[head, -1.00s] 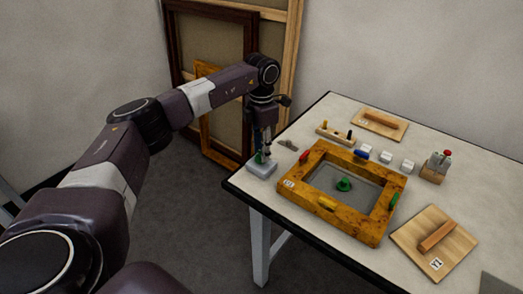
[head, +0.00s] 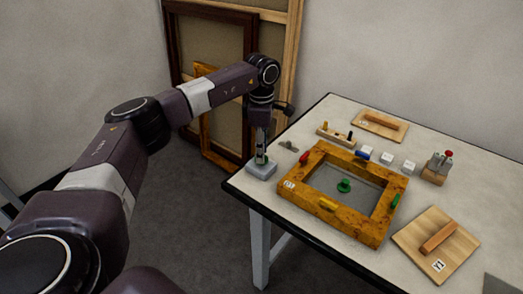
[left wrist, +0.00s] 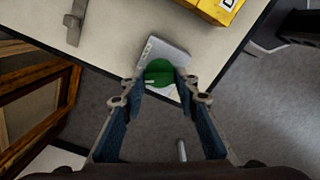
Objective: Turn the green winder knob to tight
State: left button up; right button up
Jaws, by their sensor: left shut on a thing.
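The green winder knob (left wrist: 159,72) is a round knob on a small light-grey block (left wrist: 168,51). In the head view, the block (head: 262,171) sits at the table's left corner. My left gripper (head: 261,155) points down over it, and its fingers hide most of the knob there. In the left wrist view, my left gripper (left wrist: 158,80) has its two fingertips on either side of the knob, shut on it. A short pale mark shows on the knob's lower edge. I cannot read any tight mark on the block. My right gripper is out of view.
A wooden frame (head: 310,208) with coloured pieces lies right of the block, with another green piece (head: 344,186) inside it. A small metal piece (head: 289,146) lies behind. White cubes and wooden boards stand further right. Picture frames (head: 180,60) lean behind the arm.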

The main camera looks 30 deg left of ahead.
pick_arm(q)
jog(key=shift+r, duration=0.1)
dwell(0.3)
jog(key=o, duration=1.1)
jog(key=shift+o, duration=0.2)
notch_tip(320, 180, up, 12)
